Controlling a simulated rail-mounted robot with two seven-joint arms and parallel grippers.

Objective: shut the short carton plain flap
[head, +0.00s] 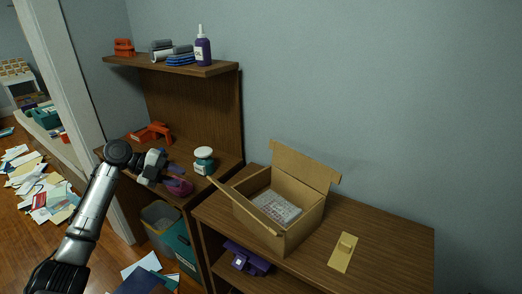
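The carton (291,235) is an open brown box on the right-hand wooden cabinet. One wide flap (305,164) stands up at its back. A narrower flap (228,192) sticks out at its left side, toward my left gripper. Which flap is the short plain one I cannot tell for sure. A pale packet (275,207) lies inside the carton. My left gripper (163,171) is left of the carton, apart from it, over the lower shelf unit. Its fingers are too small to read as open or shut. My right gripper is not in view.
A tan piece (343,253) lies right of the carton. A bottle (202,50) stands on the upper shelf. The cabinet's right end (395,240) is clear.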

